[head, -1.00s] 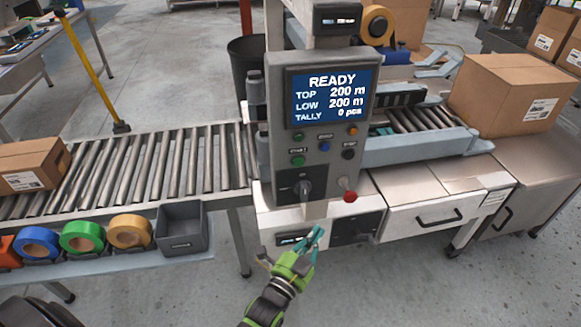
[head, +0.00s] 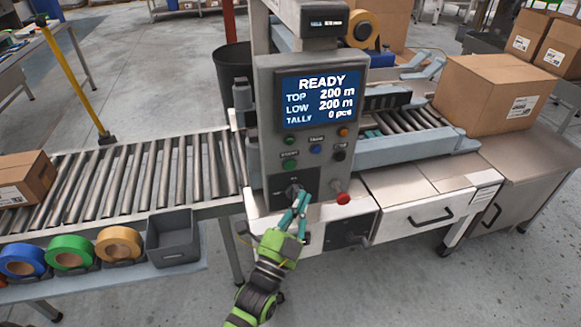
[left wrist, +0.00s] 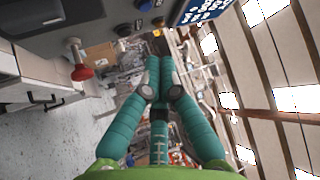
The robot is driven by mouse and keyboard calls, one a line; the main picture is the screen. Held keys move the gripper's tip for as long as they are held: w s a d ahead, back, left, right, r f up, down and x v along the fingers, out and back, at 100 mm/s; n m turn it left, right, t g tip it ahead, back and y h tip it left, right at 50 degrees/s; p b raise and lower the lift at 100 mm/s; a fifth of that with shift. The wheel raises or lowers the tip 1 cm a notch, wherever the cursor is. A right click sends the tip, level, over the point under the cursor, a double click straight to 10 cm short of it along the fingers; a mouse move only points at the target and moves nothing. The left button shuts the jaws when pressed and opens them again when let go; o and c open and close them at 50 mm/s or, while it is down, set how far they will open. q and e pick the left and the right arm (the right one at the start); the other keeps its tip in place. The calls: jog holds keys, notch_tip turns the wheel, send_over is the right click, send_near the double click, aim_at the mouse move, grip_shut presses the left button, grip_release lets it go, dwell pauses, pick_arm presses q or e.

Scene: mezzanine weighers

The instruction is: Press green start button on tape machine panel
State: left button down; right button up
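The tape machine panel (head: 262,150) stands upright, with a lit screen (head: 322,98) reading READY. The green start button (head: 290,165) is on the panel's lower left, under a START label, with a smaller green round piece (head: 291,141) above it. My left gripper (head: 300,192) is in front of the panel's lower part, below the start button and overlapping the black rotary switch (head: 292,190). Its teal fingers meet at the tips in the left wrist view (left wrist: 160,62), with nothing seen between them. The start button is uncovered; I cannot make it out in the left wrist view. My right gripper is out of view.
A red mushroom button (head: 343,198) juts out right of my fingers; it also shows in the left wrist view (left wrist: 81,71). A roller conveyor (head: 130,175) and grey bin (head: 172,240) lie left.

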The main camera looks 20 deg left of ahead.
aim_at(290, 166)
pick_arm(q)
jog(key=shift+w+a+b, duration=0.4)
jog(key=shift+w+a, duration=0.35)
jog(key=shift+w, duration=0.35)
jog(key=shift+w+a+b, duration=0.45)
jog(key=shift+w+a, duration=0.25)
jog(key=shift+w, duration=0.35)
jog(key=shift+w+a+b, duration=0.4)
jog(key=shift+w+a, duration=0.35)
jog(key=shift+w, duration=0.35)
jog(key=shift+w+a, duration=0.25)
jog(key=shift+w, duration=0.1)
jog(key=shift+w+a, duration=0.2)
jog(key=shift+w, duration=0.15)
jog(key=shift+s+d, duration=0.45)
jog(key=shift+s, duration=0.25)
jog(key=shift+p, duration=0.3)
